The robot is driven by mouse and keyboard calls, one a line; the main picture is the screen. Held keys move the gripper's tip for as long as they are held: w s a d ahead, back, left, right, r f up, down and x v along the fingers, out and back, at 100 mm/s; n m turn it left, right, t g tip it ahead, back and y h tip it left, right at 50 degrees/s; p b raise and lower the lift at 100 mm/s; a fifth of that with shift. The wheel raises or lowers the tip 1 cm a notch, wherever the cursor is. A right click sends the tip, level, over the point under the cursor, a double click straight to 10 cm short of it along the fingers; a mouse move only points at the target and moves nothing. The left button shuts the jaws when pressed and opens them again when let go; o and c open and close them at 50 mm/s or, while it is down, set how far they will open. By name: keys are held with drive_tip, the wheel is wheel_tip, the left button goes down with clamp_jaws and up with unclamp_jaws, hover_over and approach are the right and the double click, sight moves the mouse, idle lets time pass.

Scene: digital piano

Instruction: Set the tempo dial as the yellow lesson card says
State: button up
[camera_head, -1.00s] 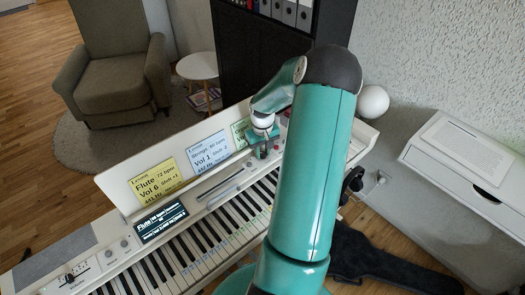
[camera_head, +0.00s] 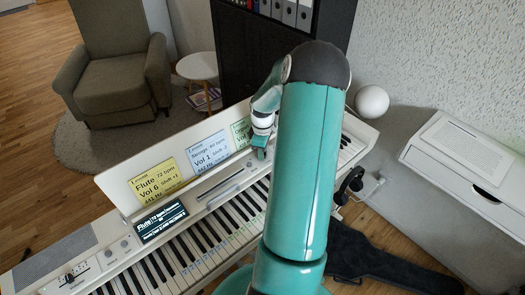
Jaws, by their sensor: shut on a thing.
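The yellow lesson card (camera_head: 156,183) leans on the piano's music rest at left. It reads "Lesson, Flute, 72 bpm, Vol 6", a shift line and "442 Hz". The dark display (camera_head: 160,220) below it shows "Flute" and a bpm value too small to read surely. My gripper (camera_head: 259,153) points down at the panel right of the blue card and is shut on a small control there, which looks to be the tempo dial. The dial itself is hidden by the gripper, so its setting cannot be seen.
A blue card (camera_head: 208,151) and a partly hidden green card (camera_head: 241,131) stand beside the yellow one. A slider strip (camera_head: 224,190) lies left of my gripper. The keys (camera_head: 215,233) run along the front. A white sphere (camera_head: 371,102) is at the piano's far right.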

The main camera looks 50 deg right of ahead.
drive_tip(key=shift+n, duration=0.4)
drive_tip(key=o, duration=1)
wheel_tip(320, 180, up, 14)
idle(0.6)
